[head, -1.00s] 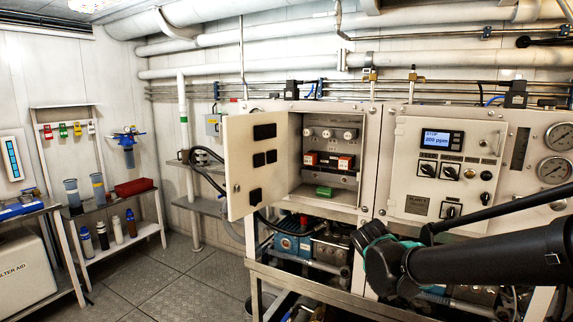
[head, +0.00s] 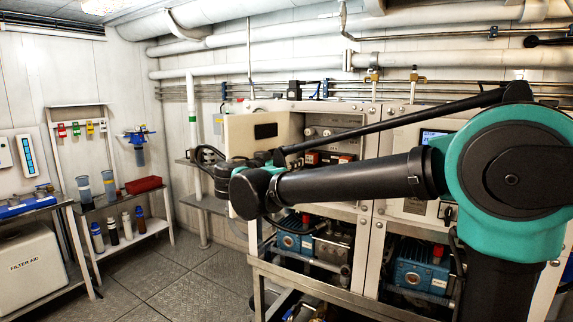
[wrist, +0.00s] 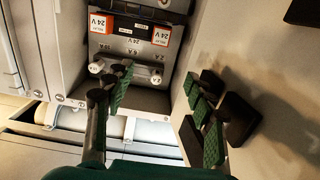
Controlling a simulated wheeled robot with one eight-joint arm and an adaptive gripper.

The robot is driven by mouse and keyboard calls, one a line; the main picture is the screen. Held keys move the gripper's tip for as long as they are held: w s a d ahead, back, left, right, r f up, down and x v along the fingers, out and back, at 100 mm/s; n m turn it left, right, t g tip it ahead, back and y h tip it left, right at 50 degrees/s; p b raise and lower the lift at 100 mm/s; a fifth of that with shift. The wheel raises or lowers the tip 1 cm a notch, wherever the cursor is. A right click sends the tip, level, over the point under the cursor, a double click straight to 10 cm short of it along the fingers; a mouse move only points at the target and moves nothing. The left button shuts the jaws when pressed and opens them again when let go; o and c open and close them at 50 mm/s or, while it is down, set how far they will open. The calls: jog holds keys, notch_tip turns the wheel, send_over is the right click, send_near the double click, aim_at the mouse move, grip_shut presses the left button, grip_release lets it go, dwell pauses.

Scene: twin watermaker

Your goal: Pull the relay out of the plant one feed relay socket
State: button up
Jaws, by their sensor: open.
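Relays with orange-and-white faces marked 24 V sit in a row inside the open cabinet. In the wrist view, one relay (wrist: 103,27) is at top left and another relay (wrist: 161,36) is to its right, with a dark part between them. I cannot tell which socket is plant one feed. My gripper (wrist: 155,95) is open and empty, its green-padded fingers spread apart and clear of the relays. In the head view a relay (head: 312,158) shows above my arm; my gripper is mostly hidden behind my wrist there.
The open cabinet door (wrist: 255,70) stands close beside my right fingers in the wrist view; it also shows in the head view (head: 240,130). Pumps (head: 300,235) sit below the cabinet. The floor at left is clear.

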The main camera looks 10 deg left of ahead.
aim_at(311, 158)
jog(key=x, duration=1.6)
jog(key=shift+w+d+f, duration=0.15)
jog(key=shift+w, duration=0.1)
grip_shut()
jog(key=shift+s, duration=0.1)
jog(key=shift+v, duration=2.8)
